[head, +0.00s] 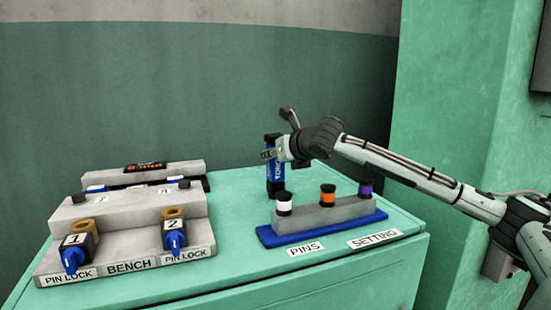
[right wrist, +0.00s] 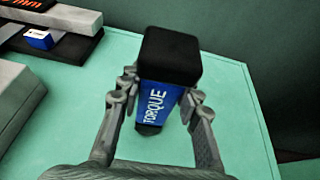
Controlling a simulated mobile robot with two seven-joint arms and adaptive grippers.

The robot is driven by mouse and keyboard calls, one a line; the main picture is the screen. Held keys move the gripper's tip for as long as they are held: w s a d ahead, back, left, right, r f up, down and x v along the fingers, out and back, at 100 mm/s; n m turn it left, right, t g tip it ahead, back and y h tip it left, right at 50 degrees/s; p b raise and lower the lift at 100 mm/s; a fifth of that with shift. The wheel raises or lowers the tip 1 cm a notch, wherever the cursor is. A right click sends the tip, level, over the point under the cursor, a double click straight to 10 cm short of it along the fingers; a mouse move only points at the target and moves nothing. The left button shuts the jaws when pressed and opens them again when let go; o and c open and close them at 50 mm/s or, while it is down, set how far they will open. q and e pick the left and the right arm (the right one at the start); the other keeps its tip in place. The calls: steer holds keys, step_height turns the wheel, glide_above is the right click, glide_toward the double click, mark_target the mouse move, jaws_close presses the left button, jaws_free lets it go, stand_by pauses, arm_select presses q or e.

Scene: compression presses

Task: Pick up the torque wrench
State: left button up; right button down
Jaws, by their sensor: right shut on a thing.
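The torque wrench (head: 275,172) is a blue and black tool with a "TORQUE" label. It stands upright at the back of the green cabinet top, behind the pin rack. In the right wrist view the wrench (right wrist: 160,92) sits between the two fingers, its black head toward the camera. My right gripper (head: 272,154) is shut on it, reaching in from the right; its fingers also show in the right wrist view (right wrist: 158,105). I cannot tell whether the wrench's lower end touches the cabinet top. My left gripper is not in view.
A grey bench fixture (head: 125,225) with pin locks 1 and 2 stands at the left. A pin rack (head: 308,218) on a blue base holds white, orange and purple-capped pins at the front right. The green cabinet top (head: 235,235) is clear between them. A wall rises behind.

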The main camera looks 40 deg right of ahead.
mark_target(277, 135)
step_height(277, 135, up, 2)
step_height(277, 135, up, 3)
steer(key=shift+f+p, duration=0.1)
steer(key=shift+p, duration=0.45)
arm_select(q)
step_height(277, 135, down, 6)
steer(key=p, duration=0.1)
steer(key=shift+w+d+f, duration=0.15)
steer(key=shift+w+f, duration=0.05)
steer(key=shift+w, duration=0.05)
arm_select(e)
steer(key=s+a+r, duration=0.1)
steer(key=a+r, duration=0.5)
steer(key=a, duration=0.5)
steer(key=shift+s+a+r, duration=0.25)
steer(key=shift+a, duration=0.05)
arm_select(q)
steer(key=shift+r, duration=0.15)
